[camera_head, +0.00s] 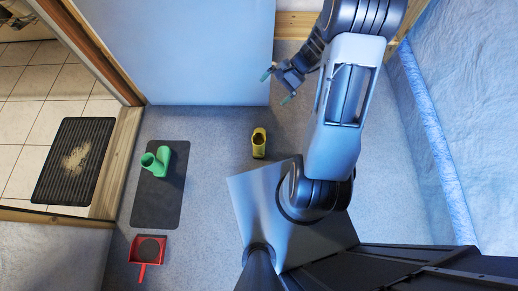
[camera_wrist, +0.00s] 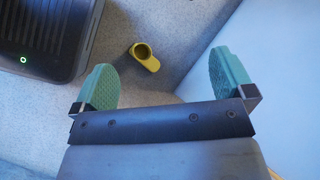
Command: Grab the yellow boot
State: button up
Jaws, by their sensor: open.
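The yellow boot (camera_head: 259,143) stands on the grey speckled floor in the middle of the head view, just beyond the edge of my base. It also shows in the wrist view (camera_wrist: 147,60), apart from my fingers and beyond them, between the two tips. My gripper (camera_head: 279,86) hangs in front of the blue panel, up and to the right of the boot in the head view. In the wrist view its two green-padded fingers (camera_wrist: 165,83) are spread wide with nothing between them.
Green boots (camera_head: 158,163) stand on a dark mat (camera_head: 154,209) at the left. A red dustpan (camera_head: 138,251) lies below the mat. A doorway with a black ribbed mat (camera_head: 54,181) is farther left. A blue panel (camera_head: 180,50) stands behind, and a wall (camera_head: 470,110) bounds the right.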

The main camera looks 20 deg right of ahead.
jog(key=w+d+f+m+t+y+b, duration=0.1)
jog(key=d+f+m+t+y+b, duration=0.15)
jog(key=f, duration=0.85)
jog(key=d+f+m+t+y+b, duration=0.15)
jog(key=f+m+b, duration=0.25)
jog(key=f, duration=0.7)
jog(key=m+t+h+b, duration=0.1)
jog(key=m+t+b, duration=0.3)
jog(key=m+b, duration=0.3)
send_near(260, 140)
jog(key=shift+m+t, duration=0.3)
jog(key=shift+m, duration=0.45)
jog(key=shift+d+f+b+x, duration=0.1)
jog(key=shift+f+b+x, duration=0.35)
jog(key=shift+x, duration=1.35)
jog(key=shift+d+f+b+x, duration=0.15)
jog(key=shift+b+x, duration=0.55)
jog(key=shift+x, duration=1.1)
jog(key=shift+d+f+b+x, duration=0.1)
jog(key=shift+f+b+x, duration=0.35)
jog(key=shift+x, duration=1.35)
jog(key=shift+s+r, duration=0.15)
jog(key=shift+s, duration=0.05)
grip_shut()
jog(key=shift+r, duration=0.1)
